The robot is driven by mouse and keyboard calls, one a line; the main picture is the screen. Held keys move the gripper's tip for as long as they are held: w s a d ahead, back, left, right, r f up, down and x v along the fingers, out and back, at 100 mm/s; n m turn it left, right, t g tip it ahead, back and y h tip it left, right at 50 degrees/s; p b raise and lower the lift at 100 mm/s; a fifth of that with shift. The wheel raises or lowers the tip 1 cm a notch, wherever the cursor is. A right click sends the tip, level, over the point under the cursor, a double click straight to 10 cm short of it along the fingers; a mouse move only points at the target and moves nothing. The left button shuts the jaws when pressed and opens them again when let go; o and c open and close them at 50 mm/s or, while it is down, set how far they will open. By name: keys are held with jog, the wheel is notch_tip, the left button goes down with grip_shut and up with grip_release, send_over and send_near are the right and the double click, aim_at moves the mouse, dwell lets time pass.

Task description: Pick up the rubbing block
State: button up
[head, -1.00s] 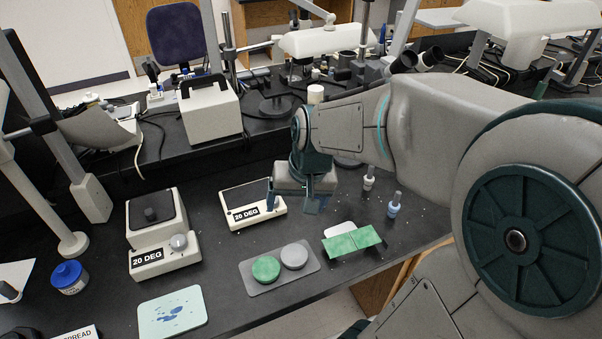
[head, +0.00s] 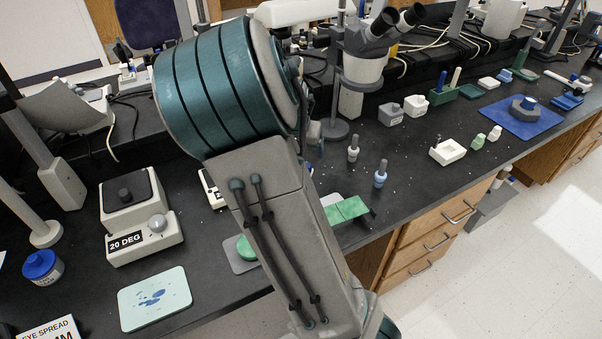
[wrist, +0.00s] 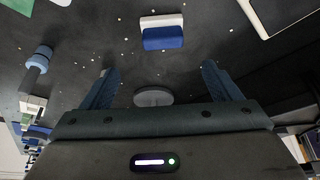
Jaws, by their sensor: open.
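A small block with a blue face and a white back part, which looks like the rubbing block (wrist: 162,37), lies on the dark bench in the wrist view. It is beyond my fingertips and roughly centred between them. My gripper (wrist: 160,72) is open, with its two dark blue fingers wide apart and nothing held between them. A grey rounded thing (wrist: 153,97) shows between the fingers near the palm; I cannot tell what it is. In the head view my arm hides the gripper and the block.
A "20 DEG" device (head: 140,235) stands left.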

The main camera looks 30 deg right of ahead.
jog(key=b+x, duration=0.1)
jog(key=x, duration=0.3)
jog(key=f, duration=0.2)
jog(key=f+b, duration=0.1)
jog(key=f, duration=0.1)
jog(key=shift+w+f, duration=0.2)
jog(key=shift+w, duration=0.2)
jog(key=shift+w+d+f, duration=0.15)
jog(key=shift+d+f, duration=0.05)
jog(key=shift+f, duration=0.15)
jog(key=c, duration=1.2)
jog(key=shift+r, duration=0.1)
